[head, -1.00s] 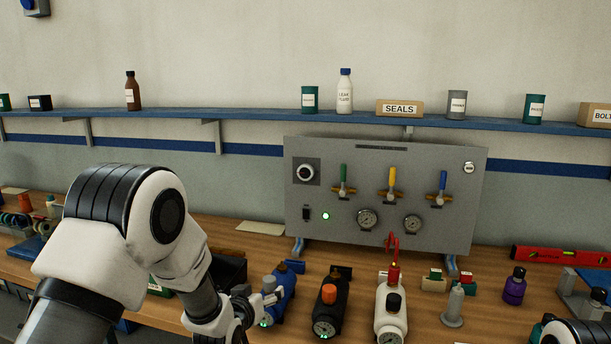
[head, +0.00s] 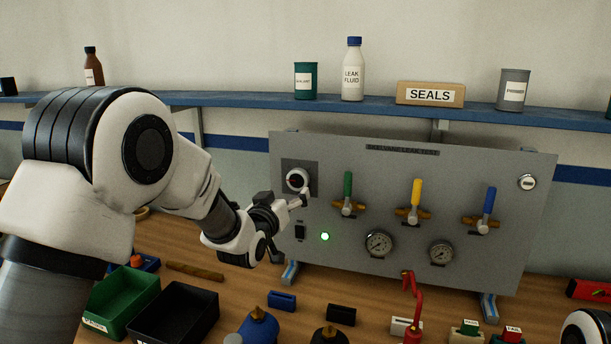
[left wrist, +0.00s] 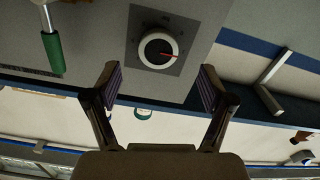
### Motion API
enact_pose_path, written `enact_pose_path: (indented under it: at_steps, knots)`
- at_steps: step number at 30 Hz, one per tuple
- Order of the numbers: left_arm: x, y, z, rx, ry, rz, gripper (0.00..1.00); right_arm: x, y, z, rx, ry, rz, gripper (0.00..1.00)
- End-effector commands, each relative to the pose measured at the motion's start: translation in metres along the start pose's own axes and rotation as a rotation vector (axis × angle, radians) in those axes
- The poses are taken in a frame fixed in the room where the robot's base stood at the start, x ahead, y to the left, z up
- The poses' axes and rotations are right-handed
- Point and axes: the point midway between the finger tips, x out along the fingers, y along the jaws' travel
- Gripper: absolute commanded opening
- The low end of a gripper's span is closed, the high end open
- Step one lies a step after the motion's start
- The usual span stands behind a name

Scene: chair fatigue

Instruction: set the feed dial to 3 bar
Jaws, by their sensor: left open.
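The feed dial (head: 297,180) is a round knob with a white rim on a dark square plate at the upper left of the grey panel. In the left wrist view the dial (left wrist: 158,48) shows a dark face with a red pointer, upside down; its scale marks are too small to read. My left gripper (head: 301,201) is just below and in front of the dial in the head view. In the left wrist view my open left gripper (left wrist: 159,78) has nothing between its fingers, and the dial lies beyond them. My right gripper is not in view.
The panel (head: 400,265) also bears green (head: 348,184), yellow (head: 416,193) and blue (head: 490,203) valve handles and two gauges (head: 379,243). A shelf (head: 380,107) runs above. Bins (head: 122,298) sit at lower left.

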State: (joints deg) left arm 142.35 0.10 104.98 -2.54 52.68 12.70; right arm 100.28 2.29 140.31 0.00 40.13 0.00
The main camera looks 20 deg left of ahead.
Motion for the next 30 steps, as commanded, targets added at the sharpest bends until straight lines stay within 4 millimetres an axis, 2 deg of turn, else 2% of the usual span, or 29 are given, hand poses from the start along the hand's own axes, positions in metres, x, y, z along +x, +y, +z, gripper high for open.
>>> enact_pose_path:
  at_steps: [4, 12, 16, 22, 23, 27, 28, 30]
  knots:
    - [0.016, 0.001, -0.003, 0.000, 0.000, 0.000, 0.82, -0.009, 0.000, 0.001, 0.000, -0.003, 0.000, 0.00]
    - [0.066, 0.001, -0.002, 0.000, -0.001, 0.000, 0.82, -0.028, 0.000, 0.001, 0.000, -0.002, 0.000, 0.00]
    - [0.076, 0.000, -0.001, 0.000, 0.000, 0.000, 0.82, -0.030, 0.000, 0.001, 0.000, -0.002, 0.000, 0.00]
    - [0.077, 0.000, 0.000, 0.000, 0.000, 0.000, 0.82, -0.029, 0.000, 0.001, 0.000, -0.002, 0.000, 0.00]
    - [0.077, 0.000, 0.000, 0.000, 0.000, 0.000, 0.79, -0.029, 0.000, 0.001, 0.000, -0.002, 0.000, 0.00]
    - [0.077, 0.000, 0.000, 0.000, 0.000, 0.000, 0.29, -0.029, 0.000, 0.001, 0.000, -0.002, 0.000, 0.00]
    - [0.077, 0.000, 0.000, 0.000, 0.000, 0.000, 0.22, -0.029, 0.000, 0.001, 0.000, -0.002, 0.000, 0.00]
    - [0.077, 0.000, 0.000, 0.000, 0.000, 0.000, 0.22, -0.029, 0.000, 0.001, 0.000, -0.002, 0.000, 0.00]
